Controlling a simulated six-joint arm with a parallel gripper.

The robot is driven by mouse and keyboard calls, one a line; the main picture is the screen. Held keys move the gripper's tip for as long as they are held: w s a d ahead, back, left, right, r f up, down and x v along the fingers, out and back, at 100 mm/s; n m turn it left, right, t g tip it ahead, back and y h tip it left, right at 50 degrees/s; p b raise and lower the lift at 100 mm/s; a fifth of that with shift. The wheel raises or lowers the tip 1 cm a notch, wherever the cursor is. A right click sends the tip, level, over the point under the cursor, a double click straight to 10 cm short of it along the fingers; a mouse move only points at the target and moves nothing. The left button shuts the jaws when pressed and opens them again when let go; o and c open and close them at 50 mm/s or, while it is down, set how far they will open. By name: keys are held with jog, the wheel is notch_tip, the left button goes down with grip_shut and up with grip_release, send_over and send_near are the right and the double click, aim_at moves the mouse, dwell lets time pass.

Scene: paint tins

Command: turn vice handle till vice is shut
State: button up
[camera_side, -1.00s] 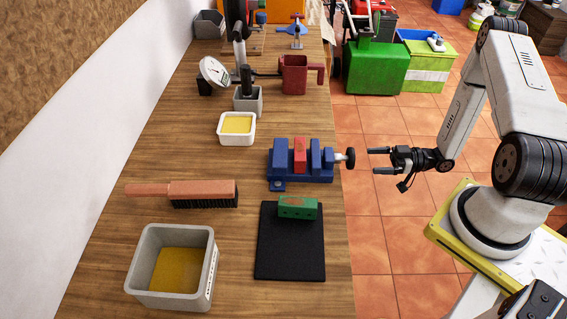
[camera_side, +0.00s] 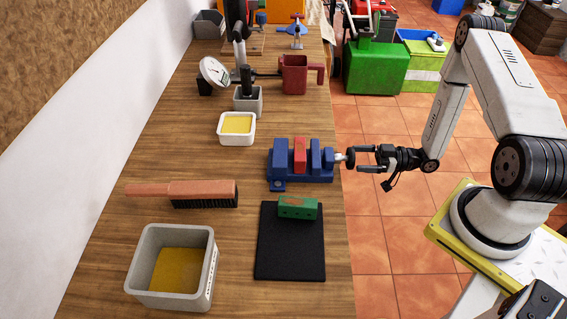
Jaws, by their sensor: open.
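The blue vice (camera_side: 283,170) sits on the bench near its right edge. A red block (camera_side: 300,155) stands between its jaws; I cannot tell whether both jaws touch it. The vice handle (camera_side: 350,160) is a dark knob on a pale screw that sticks out to the right, past the bench edge. My gripper (camera_side: 354,160) points left at the handle, with its open fingers on either side of the knob. The fingers partly hide the knob, and I cannot tell whether they touch it.
A green block (camera_side: 298,208) lies on a black mat (camera_side: 290,255) in front of the vice. A brush (camera_side: 190,191), a grey tub (camera_side: 170,296) and a white tray (camera_side: 224,133) stand to the left.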

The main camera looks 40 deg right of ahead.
aim_at(352, 158)
jog(key=shift+x, duration=1.55)
jog(key=c, duration=1)
jog(key=shift+o, duration=0.2)
